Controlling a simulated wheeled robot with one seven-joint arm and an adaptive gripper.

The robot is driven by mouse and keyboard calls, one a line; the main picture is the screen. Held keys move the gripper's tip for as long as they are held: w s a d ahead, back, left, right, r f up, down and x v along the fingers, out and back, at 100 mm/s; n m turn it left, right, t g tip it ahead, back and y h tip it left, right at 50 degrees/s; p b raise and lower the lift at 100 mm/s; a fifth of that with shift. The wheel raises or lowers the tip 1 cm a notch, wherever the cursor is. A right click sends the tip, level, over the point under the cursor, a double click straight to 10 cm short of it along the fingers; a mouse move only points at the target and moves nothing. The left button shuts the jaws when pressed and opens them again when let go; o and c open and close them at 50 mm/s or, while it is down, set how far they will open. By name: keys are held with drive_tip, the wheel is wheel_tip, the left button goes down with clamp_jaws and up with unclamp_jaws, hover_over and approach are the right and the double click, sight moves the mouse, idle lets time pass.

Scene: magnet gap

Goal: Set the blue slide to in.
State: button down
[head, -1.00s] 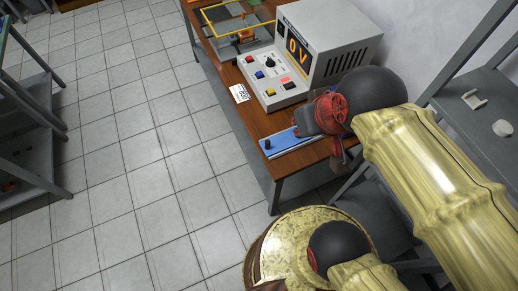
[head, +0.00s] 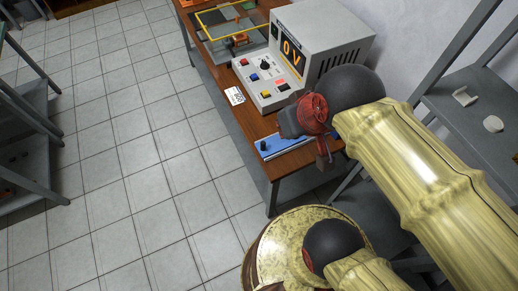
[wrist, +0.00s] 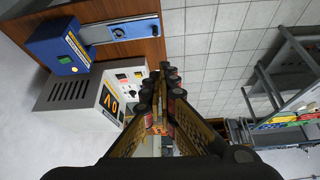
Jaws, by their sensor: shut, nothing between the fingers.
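The blue slide (head: 287,145) is a flat blue plate with a black knob at its left end, on the wooden bench's near end. In the wrist view the blue slide (wrist: 136,24) lies on a pale metal rail (wrist: 93,35) running to a blue box (wrist: 50,45) with a green button. My gripper (head: 287,122) is above and behind the slide in the head view and hides part of it. In the wrist view my gripper (wrist: 163,75) is shut and empty, its tips apart from the slide and over the floor side of the bench edge.
A grey supply unit (head: 315,50) reading 0 V, with coloured buttons, stands on the bench (head: 285,182) beyond the slide. A yellow frame (head: 225,17) is farther back. A grey shelf (head: 470,115) stands at right.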

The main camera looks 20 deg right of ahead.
drive_tip(key=c, duration=2.6)
unclamp_jaws()
drive_tip(key=shift+o, duration=0.5)
drive_tip(key=shift+f, duration=0.1)
drive_tip(key=o, duration=0.5)
wheel_tip(320, 180, down, 9)
drive_tip(key=w+g+b, duration=0.2)
drive_tip(key=g, duration=0.1)
drive_tip(key=shift+w+d, duration=0.2)
drive_tip(key=shift+o, duration=1.4)
drive_tip(key=w+f+n+g+b, duration=0.1)
drive_tip(key=w+f, duration=0.2)
drive_tip(key=f, duration=0.4)
drive_tip(key=w+f+n+g+b, duration=0.1)
drive_tip(key=w+f+n+g, duration=0.1)
drive_tip(key=w+f, duration=0.2)
wheel_tip(320, 180, down, 3)
drive_tip(key=shift+d+f, duration=0.1)
drive_tip(key=shift+d, duration=0.35)
drive_tip(key=n, duration=0.6)
hover_over(263, 143)
wheel_tip(263, 143, down, 5)
drive_tip(key=shift+r+b, duration=0.2)
drive_tip(key=shift+b, duration=0.15)
drive_tip(key=shift+f+n, duration=0.1)
drive_tip(key=shift+n, duration=0.3)
drive_tip(key=shift+f+b, duration=1.2)
drive_tip(key=shift+f, duration=2.65)
drive_tip(key=shift+c, duration=0.2)
